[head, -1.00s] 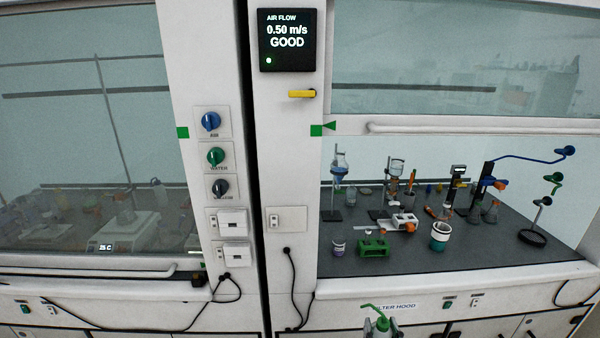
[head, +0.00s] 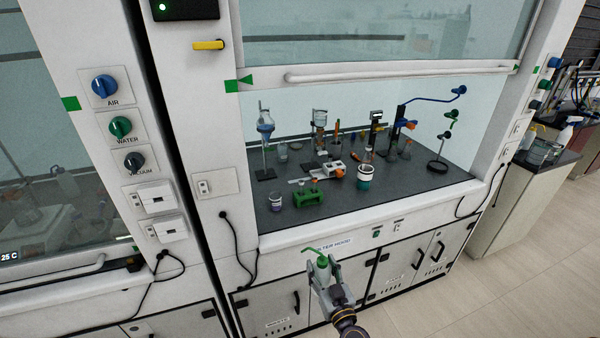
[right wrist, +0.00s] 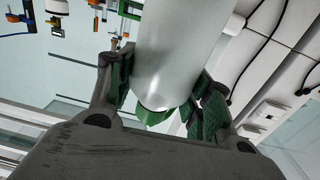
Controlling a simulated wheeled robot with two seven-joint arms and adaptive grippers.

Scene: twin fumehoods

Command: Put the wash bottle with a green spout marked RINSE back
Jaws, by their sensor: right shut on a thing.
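The wash bottle (head: 322,268) with a green spout is held in my right gripper (head: 324,272), in front of the right fumehood below its front sill. The spout rises above the gripper and points to the upper left. In the right wrist view the bottle's pale, smooth body (right wrist: 178,45) stands between the two green-padded fingers (right wrist: 168,100), which are shut on it. No RINSE marking can be read in either view. My left gripper is not in view.
A side bench (head: 535,175) stands at the right. Open floor (head: 500,270) lies in front of it.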

